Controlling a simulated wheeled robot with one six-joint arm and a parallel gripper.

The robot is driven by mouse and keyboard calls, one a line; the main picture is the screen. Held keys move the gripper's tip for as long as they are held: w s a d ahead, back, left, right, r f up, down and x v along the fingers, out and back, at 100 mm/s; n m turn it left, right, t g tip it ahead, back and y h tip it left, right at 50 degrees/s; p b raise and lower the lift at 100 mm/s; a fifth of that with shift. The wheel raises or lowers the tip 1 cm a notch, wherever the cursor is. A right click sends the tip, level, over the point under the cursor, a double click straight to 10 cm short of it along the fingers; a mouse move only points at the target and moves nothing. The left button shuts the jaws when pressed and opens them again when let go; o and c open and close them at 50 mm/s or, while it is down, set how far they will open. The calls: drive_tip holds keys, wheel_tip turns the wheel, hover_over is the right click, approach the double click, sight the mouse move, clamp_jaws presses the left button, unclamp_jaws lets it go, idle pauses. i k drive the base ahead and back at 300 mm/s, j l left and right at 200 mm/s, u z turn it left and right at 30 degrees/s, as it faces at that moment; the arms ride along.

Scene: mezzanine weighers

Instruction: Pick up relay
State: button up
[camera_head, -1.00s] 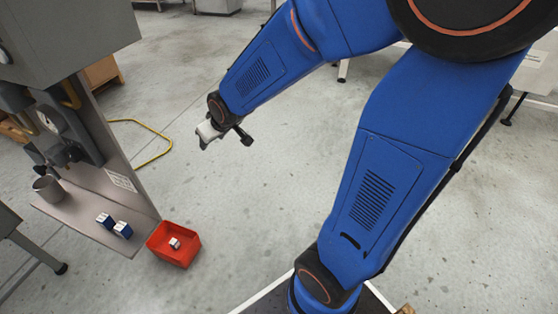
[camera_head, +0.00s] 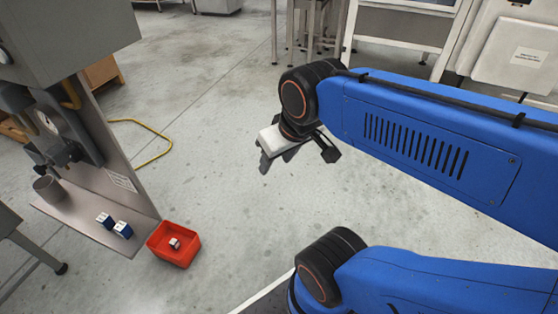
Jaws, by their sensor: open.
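Two small blue-and-white blocks, which look like relays, stand side by side on the grey shelf at left: one block (camera_head: 104,219) and a second block (camera_head: 122,230) nearer its front edge. A small white-and-dark piece (camera_head: 174,243) lies inside the red bin (camera_head: 158,256); it may be a relay too, but it is too small to tell. My gripper (camera_head: 292,158) is open above the floor in the middle of the view, well to the right of the shelf and bin. A pale part shows at its wrist. Its fingers are partly hidden.
The grey shelf (camera_head: 82,210) belongs to a machine with a gauge (camera_head: 48,122) and a metal cup (camera_head: 48,188). An overhanging grey housing (camera_head: 65,40) is above it. A yellow hose (camera_head: 160,148) lies on the floor behind. Floor between bin and gripper is clear.

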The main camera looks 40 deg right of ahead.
sight(103, 220)
drive_tip(key=i+j+u, duration=0.65)
drive_tip(key=i+j, duration=0.05)
drive_tip(key=i, duration=0.05)
